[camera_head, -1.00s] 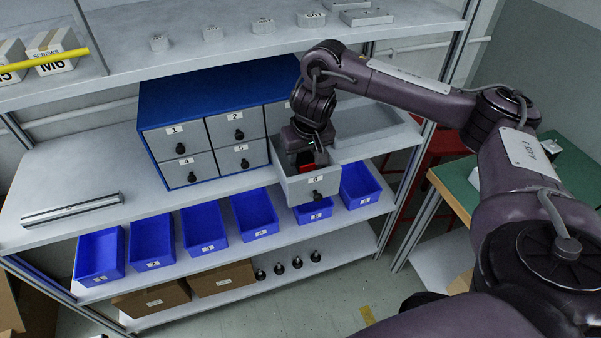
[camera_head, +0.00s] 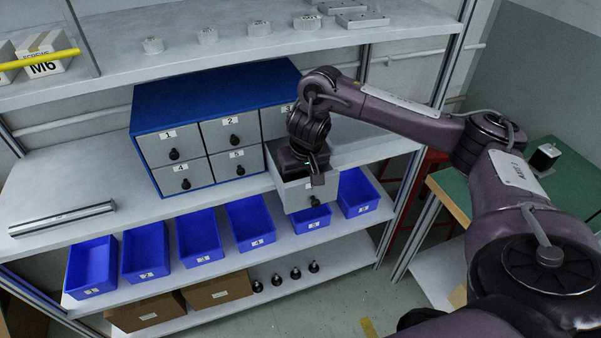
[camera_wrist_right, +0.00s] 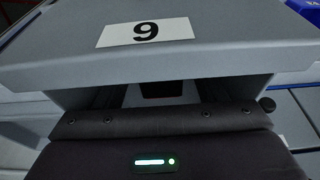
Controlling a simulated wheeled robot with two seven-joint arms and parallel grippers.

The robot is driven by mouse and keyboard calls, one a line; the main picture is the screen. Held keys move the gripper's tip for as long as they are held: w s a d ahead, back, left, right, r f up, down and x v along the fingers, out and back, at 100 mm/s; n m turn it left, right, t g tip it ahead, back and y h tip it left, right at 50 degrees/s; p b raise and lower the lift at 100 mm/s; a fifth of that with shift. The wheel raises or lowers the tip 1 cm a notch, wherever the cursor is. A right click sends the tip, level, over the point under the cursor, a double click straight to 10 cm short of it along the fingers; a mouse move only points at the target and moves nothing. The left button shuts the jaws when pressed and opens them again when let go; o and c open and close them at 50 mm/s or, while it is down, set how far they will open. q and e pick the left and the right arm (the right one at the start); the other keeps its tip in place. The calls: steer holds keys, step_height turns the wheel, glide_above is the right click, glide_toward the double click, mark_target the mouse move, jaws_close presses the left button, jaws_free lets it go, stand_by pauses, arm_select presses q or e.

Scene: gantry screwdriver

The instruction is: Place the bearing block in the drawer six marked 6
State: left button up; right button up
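Drawer six (camera_head: 295,196) is pulled out of the blue cabinet (camera_head: 215,88), at its lower right. My right gripper (camera_head: 316,178) is at the drawer's front panel, and its dark body covers much of the opening and the label in the head view. In the right wrist view the grey drawer panel (camera_wrist_right: 225,48) fills the upper part, its 6 label (camera_wrist_right: 147,32) upside down. The fingertips are hidden there, so their opening cannot be told. I cannot make out the bearing block; the drawer's inside is mostly hidden. My left gripper is not in view.
Blue bins (camera_head: 199,240) line the shelf below the drawer. A metal bar (camera_head: 62,218) lies at left. Metal parts (camera_head: 362,19) sit on the upper shelf. A green table (camera_head: 570,180) with a small dark-and-white object (camera_head: 545,156) stands at right.

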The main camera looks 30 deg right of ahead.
steer(key=shift+r, duration=0.2)
steer(key=p+v, duration=0.7)
steer(key=v, duration=0.5)
